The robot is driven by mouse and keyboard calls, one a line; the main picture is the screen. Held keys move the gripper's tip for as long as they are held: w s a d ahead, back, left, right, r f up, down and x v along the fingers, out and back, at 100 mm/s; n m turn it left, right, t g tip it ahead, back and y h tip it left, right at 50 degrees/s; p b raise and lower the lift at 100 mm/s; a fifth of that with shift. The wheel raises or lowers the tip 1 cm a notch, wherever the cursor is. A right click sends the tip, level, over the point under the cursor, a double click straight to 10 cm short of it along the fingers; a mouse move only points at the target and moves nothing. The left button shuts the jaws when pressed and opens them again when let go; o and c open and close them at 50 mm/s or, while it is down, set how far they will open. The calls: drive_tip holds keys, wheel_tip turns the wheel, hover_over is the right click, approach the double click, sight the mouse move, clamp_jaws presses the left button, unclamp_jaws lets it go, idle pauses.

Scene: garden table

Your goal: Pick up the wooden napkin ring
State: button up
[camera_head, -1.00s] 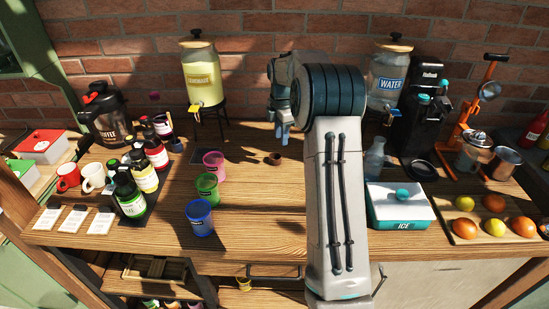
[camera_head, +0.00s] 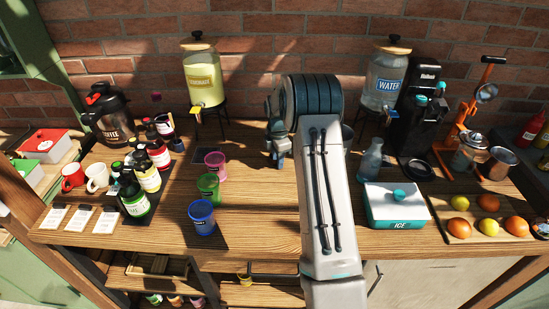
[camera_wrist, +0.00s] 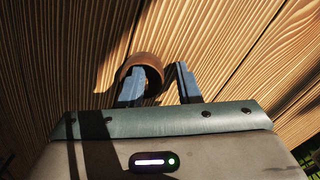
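The wooden napkin ring (camera_wrist: 154,62) is a small brown ring on the table in the wrist view, at my fingertips. My gripper (camera_wrist: 160,69) is open, with a gap between its two blue-grey fingers. The left finger overlaps the ring's opening; I cannot tell whether it is inside the ring or only above it. The ring's right wall lies between the fingers, and the right finger is apart from it. In the head view my gripper (camera_head: 276,163) is low over the table and hides the ring.
Pink (camera_head: 215,165), green (camera_head: 208,188) and blue (camera_head: 202,218) cups stand to the left of my gripper. A glass bottle (camera_head: 371,160) and the ice box (camera_head: 397,206) stand to the right. Drink dispensers stand behind. The wooden tabletop (camera_head: 262,215) in front is clear.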

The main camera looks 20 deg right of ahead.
drive_tip(key=shift+c, duration=0.2)
clamp_jaws()
drive_tip(key=shift+r, duration=0.1)
